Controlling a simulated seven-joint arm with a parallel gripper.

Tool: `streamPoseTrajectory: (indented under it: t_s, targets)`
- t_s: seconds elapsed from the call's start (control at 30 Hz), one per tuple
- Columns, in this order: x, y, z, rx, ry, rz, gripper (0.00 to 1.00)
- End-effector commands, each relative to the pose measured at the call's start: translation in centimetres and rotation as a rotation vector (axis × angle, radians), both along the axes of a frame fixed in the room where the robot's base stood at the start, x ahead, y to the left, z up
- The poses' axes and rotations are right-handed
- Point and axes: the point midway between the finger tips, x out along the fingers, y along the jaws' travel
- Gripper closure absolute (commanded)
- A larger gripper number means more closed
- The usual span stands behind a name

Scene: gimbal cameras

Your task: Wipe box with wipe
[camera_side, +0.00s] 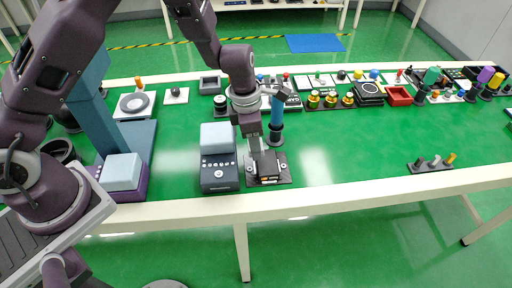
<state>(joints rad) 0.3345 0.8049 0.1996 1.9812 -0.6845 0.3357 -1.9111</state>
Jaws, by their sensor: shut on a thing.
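My gripper (264,153) points down at the front middle of the green table. It is shut on a small dark block (269,164) with an orange-brown lower edge. The block is at a dark grey speckled pad (281,180); I cannot tell whether it touches it. Just left stands a dark navy box (219,179) with light buttons on its front and a pale blue block (216,135) on its back part. I cannot tell which of these things is the wipe. The fingertips are partly hidden by their own links.
A blue-handled upright tool (277,112) stands close behind my gripper. A purple base with a pale blue block (122,171) is at the left. Several small devices and a red tray (399,96) line the back. A small pegged rack (432,164) is at right; the table between is clear.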

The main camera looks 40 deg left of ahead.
Motion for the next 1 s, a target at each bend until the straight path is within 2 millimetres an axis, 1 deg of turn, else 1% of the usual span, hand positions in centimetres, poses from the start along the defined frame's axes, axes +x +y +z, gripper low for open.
streamPoseTrajectory:
  t_s: [0.2,0.4,1.0]
  targets:
    - [0.1,-0.1,2.0,0.000,-0.003,-0.001,1.00]
    - [0.0,0.0,3.6,-0.001,-0.001,0.000,1.00]
    - [0.0,0.0,4.0,-0.001,-0.002,0.000,1.00]
